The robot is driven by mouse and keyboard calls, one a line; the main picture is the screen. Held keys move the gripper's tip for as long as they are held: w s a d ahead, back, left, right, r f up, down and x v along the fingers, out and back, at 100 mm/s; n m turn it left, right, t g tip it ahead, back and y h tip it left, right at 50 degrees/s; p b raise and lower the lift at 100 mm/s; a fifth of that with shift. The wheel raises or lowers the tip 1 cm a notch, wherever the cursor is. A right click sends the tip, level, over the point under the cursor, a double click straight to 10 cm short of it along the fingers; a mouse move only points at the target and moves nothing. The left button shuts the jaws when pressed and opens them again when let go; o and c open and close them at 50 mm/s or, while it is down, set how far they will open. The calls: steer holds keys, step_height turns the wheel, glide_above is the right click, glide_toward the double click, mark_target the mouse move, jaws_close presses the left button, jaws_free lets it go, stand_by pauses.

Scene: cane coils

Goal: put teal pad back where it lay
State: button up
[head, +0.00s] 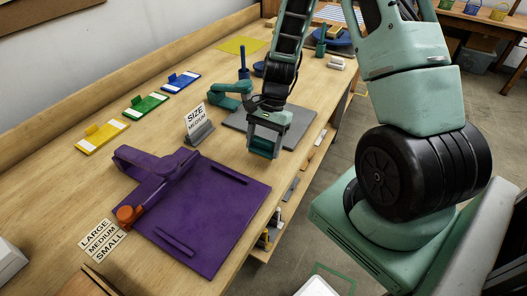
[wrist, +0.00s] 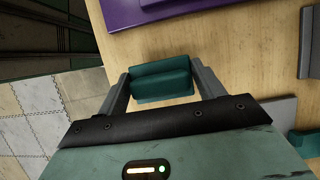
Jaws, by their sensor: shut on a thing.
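The teal pad (wrist: 162,82) is a small block held between the two grey fingers of my gripper (wrist: 162,72) in the wrist view. In the head view my gripper (head: 264,143) points down and the teal pad (head: 262,149) shows between its fingers. It is above the bench, between the purple board (head: 215,205) and the grey plate (head: 292,122). I cannot tell whether the pad touches the bench top. The purple board also shows at the top of the wrist view (wrist: 170,12).
A "SIZE MEDIUM" sign (head: 198,124) stands left of my gripper. A teal device (head: 232,94) stands behind. Yellow, green and blue cards (head: 147,105) line the back. The bench's front edge is close.

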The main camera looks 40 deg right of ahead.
mark_target(264, 152)
steer(key=shift+f, duration=1.7)
steer(key=shift+f, duration=0.2)
steer(key=o, duration=1)
steer(key=shift+c, duration=0.2)
